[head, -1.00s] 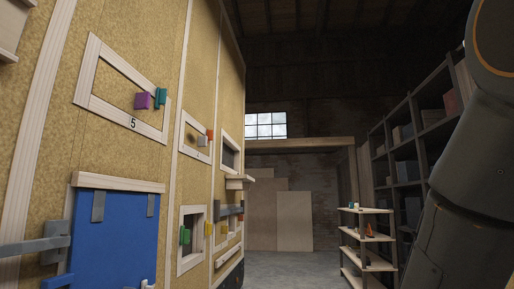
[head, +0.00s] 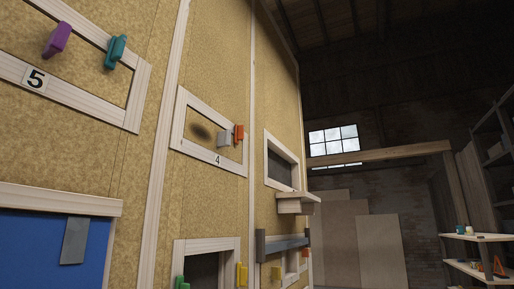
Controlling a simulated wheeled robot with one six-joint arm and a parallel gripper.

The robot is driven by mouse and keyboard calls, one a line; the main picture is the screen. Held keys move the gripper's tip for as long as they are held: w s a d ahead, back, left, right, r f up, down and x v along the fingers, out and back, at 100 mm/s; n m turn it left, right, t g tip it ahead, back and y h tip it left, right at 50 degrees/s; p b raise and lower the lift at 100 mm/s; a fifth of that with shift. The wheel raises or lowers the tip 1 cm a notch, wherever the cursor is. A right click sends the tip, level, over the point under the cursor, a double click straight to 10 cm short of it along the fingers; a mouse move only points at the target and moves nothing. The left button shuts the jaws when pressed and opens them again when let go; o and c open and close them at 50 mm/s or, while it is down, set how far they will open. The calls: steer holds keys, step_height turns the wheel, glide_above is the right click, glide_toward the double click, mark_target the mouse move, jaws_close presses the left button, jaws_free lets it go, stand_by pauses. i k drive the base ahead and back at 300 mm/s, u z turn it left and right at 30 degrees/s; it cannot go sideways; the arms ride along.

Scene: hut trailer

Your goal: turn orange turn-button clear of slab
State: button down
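The orange turn-button (head: 239,135) is on the right side of the wooden frame marked 4 in the head view. It stands upright at the edge of the slab (head: 200,133), a speckled tan panel inside that frame. A light grey block (head: 224,138) sticks out from the slab just left of the button. I cannot tell from here whether the button overlaps the slab. A dark round patch marks the slab to the left. My gripper is not in view.
Left is panel 5 with a purple block (head: 57,40) and a teal turn-button (head: 116,51). Below is a blue panel (head: 40,245). A wooden ledge (head: 297,202) juts from the wall at right. A shelf (head: 478,238) stands far right; the space between looks open.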

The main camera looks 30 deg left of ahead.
mark_target(239, 135)
steer(key=u, duration=0.35)
steer(key=i, duration=1.3)
steer(key=u, duration=0.45)
